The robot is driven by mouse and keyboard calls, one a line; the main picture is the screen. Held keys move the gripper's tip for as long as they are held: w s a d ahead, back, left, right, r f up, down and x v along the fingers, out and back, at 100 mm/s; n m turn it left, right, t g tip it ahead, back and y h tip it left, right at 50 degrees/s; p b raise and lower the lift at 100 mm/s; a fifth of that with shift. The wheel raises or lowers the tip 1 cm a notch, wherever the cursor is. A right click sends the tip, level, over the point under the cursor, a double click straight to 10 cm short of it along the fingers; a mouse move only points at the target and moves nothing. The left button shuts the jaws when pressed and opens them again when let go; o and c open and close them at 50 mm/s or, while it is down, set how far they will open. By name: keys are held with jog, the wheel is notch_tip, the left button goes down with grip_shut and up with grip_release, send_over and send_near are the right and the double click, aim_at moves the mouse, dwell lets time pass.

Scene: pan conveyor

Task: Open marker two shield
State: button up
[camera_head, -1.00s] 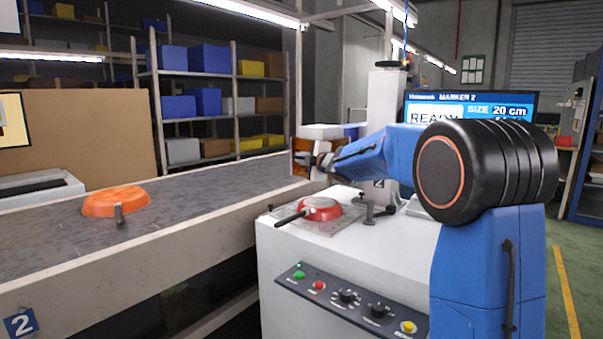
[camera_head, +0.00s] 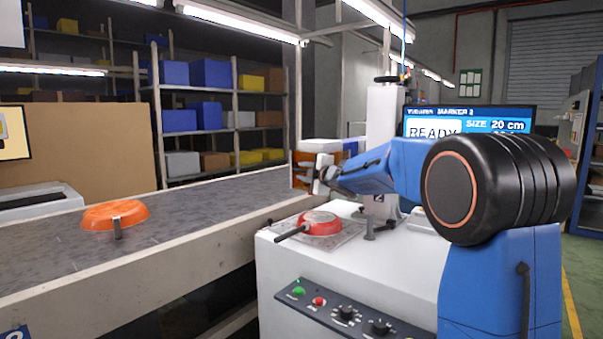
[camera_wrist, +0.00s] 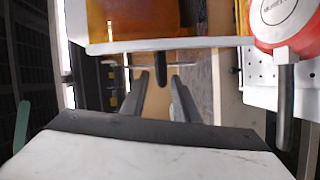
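The marker two shield (camera_head: 305,172) is an amber see-through panel with a white top edge, standing raised behind the pan on the marker. In the wrist view its amber panel and white edge (camera_wrist: 165,45) fill the top, with a thin bar and a dark upright piece (camera_wrist: 161,77) below. My gripper (camera_head: 319,178) is in front of the shield. In the wrist view the gripper (camera_wrist: 158,82) is open, its two dark fingers on either side of the dark piece. Whether they touch it is unclear. The screen (camera_head: 470,119) reads MARKER 2, READY, SIZE 20 cm.
A red pan (camera_head: 320,226) with a dark handle sits on the marker's plate (camera_head: 345,237), beside my gripper. An orange pan (camera_head: 115,213) lies on the conveyor (camera_head: 200,205) at left. The control panel (camera_head: 335,313) has buttons and knobs.

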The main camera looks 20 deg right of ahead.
jog(key=v, duration=1.5)
jog(key=shift+s, duration=0.35)
jog(key=shift+f, duration=0.1)
jog(key=s+d+f+m+g+h, duration=0.2)
jog(key=s+f+m+h, duration=0.35)
jog(key=s, duration=0.55)
jog(key=s+d+f+m+g+h, duration=0.25)
jog(key=s+f+m, duration=0.35)
jog(key=s+m, duration=0.3)
jog(key=s+a+f+m+g+y, duration=0.1)
jog(key=s+a+f+g, duration=0.1)
jog(key=s+f, duration=0.3)
jog(key=s+a+f+m+g+y, duration=0.1)
jog(key=s+f, duration=0.5)
jog(key=s, duration=0.6)
jog(key=s+a+f+m+g+y, duration=0.1)
jog(key=s+a+f+g, duration=0.3)
jog(key=s, duration=0.5)
notch_tip(320, 180, down, 2)
jog(key=shift+s+a+f+m+y, duration=0.25)
jog(key=shift+s+a+m+y, duration=0.1)
jog(key=shift+a+m+y, duration=0.15)
